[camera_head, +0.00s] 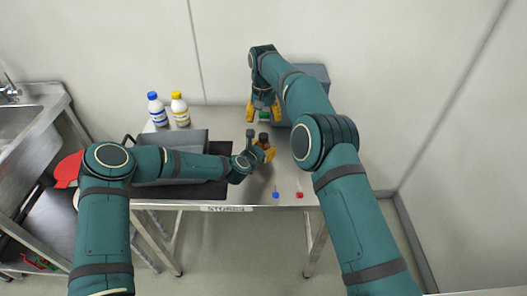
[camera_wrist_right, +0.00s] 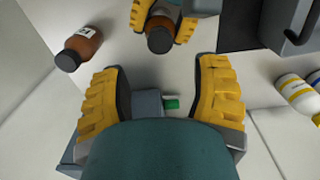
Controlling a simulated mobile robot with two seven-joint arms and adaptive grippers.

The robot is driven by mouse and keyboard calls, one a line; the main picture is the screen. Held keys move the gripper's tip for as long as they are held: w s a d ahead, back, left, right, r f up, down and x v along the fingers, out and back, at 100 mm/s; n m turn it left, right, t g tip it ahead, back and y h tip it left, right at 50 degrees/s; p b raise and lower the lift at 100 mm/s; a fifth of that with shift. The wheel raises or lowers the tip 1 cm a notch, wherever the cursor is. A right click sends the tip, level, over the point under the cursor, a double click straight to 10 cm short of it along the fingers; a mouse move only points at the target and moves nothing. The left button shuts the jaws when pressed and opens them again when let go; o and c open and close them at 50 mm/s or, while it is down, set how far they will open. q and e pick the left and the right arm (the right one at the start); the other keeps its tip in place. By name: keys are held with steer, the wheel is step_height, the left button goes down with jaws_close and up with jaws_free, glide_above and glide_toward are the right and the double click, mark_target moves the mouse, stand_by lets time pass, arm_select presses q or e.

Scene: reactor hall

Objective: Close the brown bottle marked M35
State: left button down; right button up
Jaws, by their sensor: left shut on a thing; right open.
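My left gripper (camera_head: 263,151) is shut around a brown bottle (camera_head: 263,138) at the table's middle; its dark round top also shows in the right wrist view (camera_wrist_right: 160,38). Its label is hidden. A second brown bottle (camera_wrist_right: 84,44) with a black cap and a white label stands apart at the left of the right wrist view; only part of its marking shows, so I cannot tell which bottle is M35. My right gripper (camera_head: 263,106) is open, pointing down behind the held bottle. In the wrist view nothing is clamped between its yellow fingers (camera_wrist_right: 160,84).
A small green thing (camera_wrist_right: 172,103) and a grey box (camera_wrist_right: 147,102) lie beyond the right fingers. Two white bottles, blue-capped (camera_head: 156,110) and yellow-capped (camera_head: 179,109), stand back left. A blue (camera_head: 275,195) and a red piece (camera_head: 299,195) lie at the front edge. A dark tray (camera_head: 205,191) lies left.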

mark_target(264, 136)
steer(key=n, duration=0.3)
steer(key=a+n, duration=0.1)
steer(key=n, duration=0.2)
steer(key=shift+w, duration=0.2)
steer(key=n, duration=1.1)
steer(key=shift+w+a+y, duration=0.1)
steer(key=shift+a+y, duration=0.1)
steer(key=shift+y, duration=0.2)
steer(key=n, duration=0.2)
steer(key=d+n, duration=0.1)
steer(key=n, duration=0.2)
steer(key=shift+s+d+n+h, duration=0.2)
steer(key=shift+s+n+h, duration=0.1)
steer(key=shift+h, duration=0.1)
steer(key=shift+f, duration=4.05)
jaws_close()
